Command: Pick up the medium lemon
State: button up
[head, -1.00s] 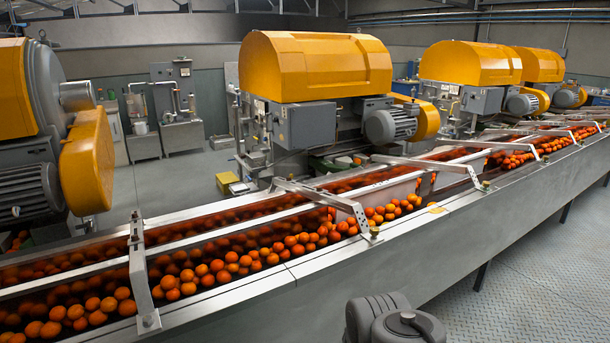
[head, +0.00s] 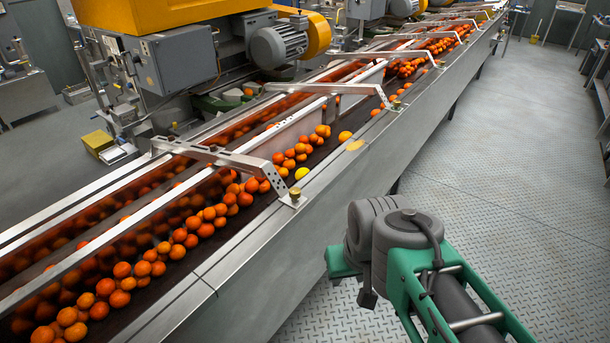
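A bright yellow fruit (head: 301,173), lemon-like in colour, lies on the dark conveyor belt beside the near metal wall, just past a metal bracket. A second, more orange-yellow fruit (head: 345,136) lies farther along, close to the same wall. Both look round and small; I cannot tell which is the medium lemon. My arm's grey and green links show at the lower right, outside the conveyor. My gripper is not visible.
Several oranges (head: 178,236) fill the belt beside the yellow fruit. Metal brackets (head: 222,158) cross over the conveyor. The patterned floor (head: 480,170) at right is clear.

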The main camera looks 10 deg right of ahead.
aim_at(301, 173)
jog(key=z, duration=1)
jog(key=i, duration=0.75)
jog(key=z, duration=0.05)
